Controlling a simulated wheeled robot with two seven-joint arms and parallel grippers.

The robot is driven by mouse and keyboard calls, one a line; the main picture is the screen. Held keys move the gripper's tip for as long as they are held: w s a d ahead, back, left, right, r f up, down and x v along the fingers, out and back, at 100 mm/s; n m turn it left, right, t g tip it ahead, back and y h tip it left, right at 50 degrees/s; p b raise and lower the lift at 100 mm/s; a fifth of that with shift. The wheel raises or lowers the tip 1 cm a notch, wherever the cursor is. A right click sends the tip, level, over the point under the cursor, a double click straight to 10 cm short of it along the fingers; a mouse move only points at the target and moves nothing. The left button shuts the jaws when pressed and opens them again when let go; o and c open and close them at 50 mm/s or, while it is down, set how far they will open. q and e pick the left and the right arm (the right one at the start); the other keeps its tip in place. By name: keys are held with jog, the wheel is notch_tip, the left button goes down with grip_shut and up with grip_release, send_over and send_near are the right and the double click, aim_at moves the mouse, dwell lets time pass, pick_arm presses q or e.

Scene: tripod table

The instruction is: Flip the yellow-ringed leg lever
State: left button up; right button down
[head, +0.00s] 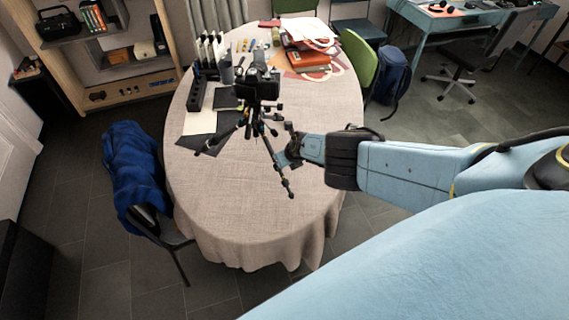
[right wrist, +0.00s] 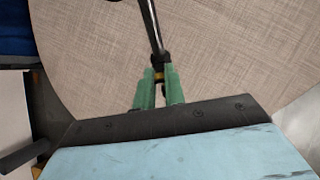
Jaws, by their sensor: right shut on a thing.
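A black tripod (head: 257,127) with a camera (head: 258,84) on top stands on the round table (head: 215,210). One of its legs (head: 279,172) points toward the table's front; in the right wrist view this dark leg (right wrist: 151,28) comes down from the top. My right gripper (head: 284,157) reaches in from the right beside the leg. In the right wrist view its green fingers (right wrist: 158,88) are shut on the yellow-ringed lever (right wrist: 158,76), with a bit of yellow showing between them. The lever's angle is mostly hidden by the fingers. My left gripper is out of view.
Dark holders (head: 207,92) and flat sheets (head: 197,122) lie left of the tripod. Books and papers (head: 307,60) are stacked at the table's back. A chair with a blue jacket (head: 140,170) stands at left. The front of the table is clear.

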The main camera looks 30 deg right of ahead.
jog(key=shift+w+a+r+g+b, duration=0.1)
jog(key=shift+w+a+g+b, duration=0.15)
jog(key=shift+g+b, duration=0.25)
jog(key=shift+w+d+r, duration=0.1)
jog(key=shift+d+r, duration=0.05)
jog(key=c, duration=1.5)
grip_release()
jog(key=shift+o, duration=0.2)
jog(key=shift+d, duration=0.1)
